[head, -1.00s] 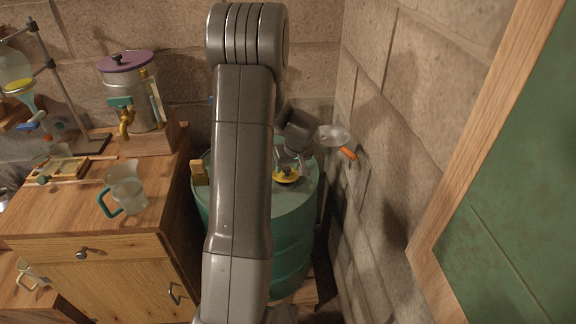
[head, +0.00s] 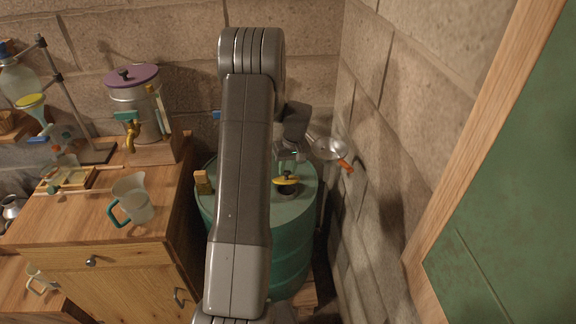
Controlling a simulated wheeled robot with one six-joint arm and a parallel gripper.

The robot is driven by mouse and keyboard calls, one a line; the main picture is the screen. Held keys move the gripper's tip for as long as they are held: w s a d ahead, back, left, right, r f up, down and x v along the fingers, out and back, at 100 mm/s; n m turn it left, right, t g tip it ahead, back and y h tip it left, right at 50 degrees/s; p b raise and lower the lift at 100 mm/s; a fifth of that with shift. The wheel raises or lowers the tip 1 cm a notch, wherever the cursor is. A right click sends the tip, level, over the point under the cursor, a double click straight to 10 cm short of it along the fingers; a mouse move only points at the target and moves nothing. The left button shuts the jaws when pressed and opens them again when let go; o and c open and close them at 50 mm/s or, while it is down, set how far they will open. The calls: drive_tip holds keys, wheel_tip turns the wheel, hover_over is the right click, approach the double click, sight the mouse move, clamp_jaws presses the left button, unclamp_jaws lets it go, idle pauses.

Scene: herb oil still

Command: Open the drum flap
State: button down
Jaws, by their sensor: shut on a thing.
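The fingertips are small here, and the exact grip is hard to make out.
A wooden block (head: 203,183) sits on the drum's left rim. A metal strainer with an orange handle (head: 330,149) hangs by the right wall. A wooden cabinet (head: 105,255) on the left bears a jug (head: 132,200) and a purple-lidded metal pot (head: 134,105). A green board (head: 510,190) is at right.

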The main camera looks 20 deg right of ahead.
drive_tip(key=w+g+p, duration=0.1)
drive_tip(key=w+g, duration=0.1)
drive_tip(key=w+r+g+y+p, duration=0.1)
drive_tip(key=shift+d+r+p, duration=0.1)
drive_tip(key=shift+d+p, duration=0.25)
drive_tip(key=shift+d, duration=0.05)
drive_tip(key=shift+w+d+m+g+y, duration=0.15)
drive_tip(key=shift+w+d+g+y, duration=0.1)
drive_tip(key=shift+w+g, duration=0.6)
drive_tip(key=shift+w+d+m+g+y, duration=0.2)
drive_tip(key=shift+w+g, duration=0.4)
drive_tip(key=shift+g, duration=0.45)
drive_tip(key=shift+w, duration=0.1)
drive_tip(key=c, duration=1.1)
unclamp_jaws()
drive_tip(key=shift+c, duration=0.2)
wheel_tip(320, 180, up, 10)
drive_tip(key=p, duration=0.2)
